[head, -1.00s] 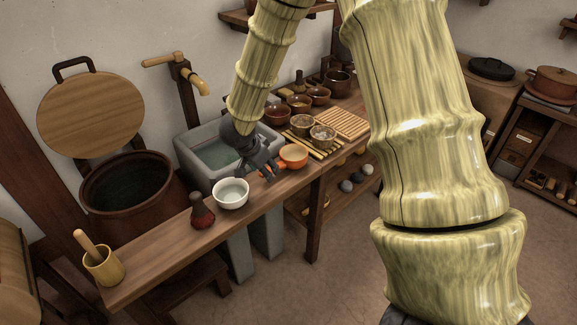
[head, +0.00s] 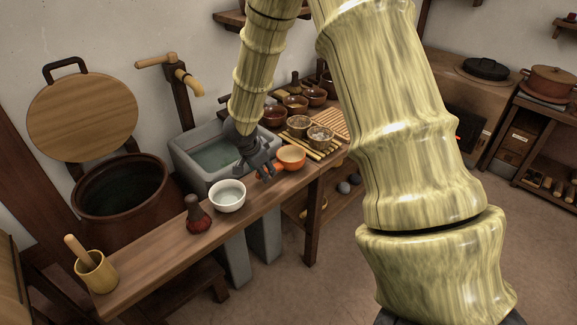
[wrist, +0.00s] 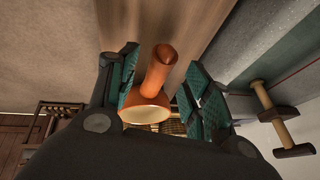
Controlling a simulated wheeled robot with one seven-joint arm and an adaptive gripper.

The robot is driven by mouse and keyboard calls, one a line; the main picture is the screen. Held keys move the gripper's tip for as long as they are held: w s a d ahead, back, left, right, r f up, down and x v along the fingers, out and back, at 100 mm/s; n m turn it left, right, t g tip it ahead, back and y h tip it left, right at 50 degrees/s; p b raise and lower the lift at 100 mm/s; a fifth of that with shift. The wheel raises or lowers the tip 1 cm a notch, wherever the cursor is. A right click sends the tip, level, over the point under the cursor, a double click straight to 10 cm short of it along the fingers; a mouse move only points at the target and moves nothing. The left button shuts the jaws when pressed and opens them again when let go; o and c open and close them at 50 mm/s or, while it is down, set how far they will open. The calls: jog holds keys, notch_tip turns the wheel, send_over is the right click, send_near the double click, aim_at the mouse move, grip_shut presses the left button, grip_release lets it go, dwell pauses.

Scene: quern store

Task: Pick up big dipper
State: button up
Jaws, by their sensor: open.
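The big dipper appears to be the orange dipper (head: 291,157), with a round bowl and a short thick handle, on the wooden bench beside the stone sink. My gripper (head: 264,172) is low over the bench at the dipper's handle side and hides much of the handle. In the wrist view, the orange dipper (wrist: 157,72) shows between my two spread teal-padded fingers, its handle running between them and its pale bowl opening below. My gripper (wrist: 160,78) is open. I cannot tell whether either finger touches the handle.
The stone sink (head: 181,160) lies behind my gripper. The bench's left part (head: 150,252) is mostly clear.

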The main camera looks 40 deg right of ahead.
jog(key=shift+x, duration=1.85)
jog(key=shift+s+a, duration=0.1)
jog(key=shift+a, duration=0.1)
jog(key=c, duration=1)
grip_shut()
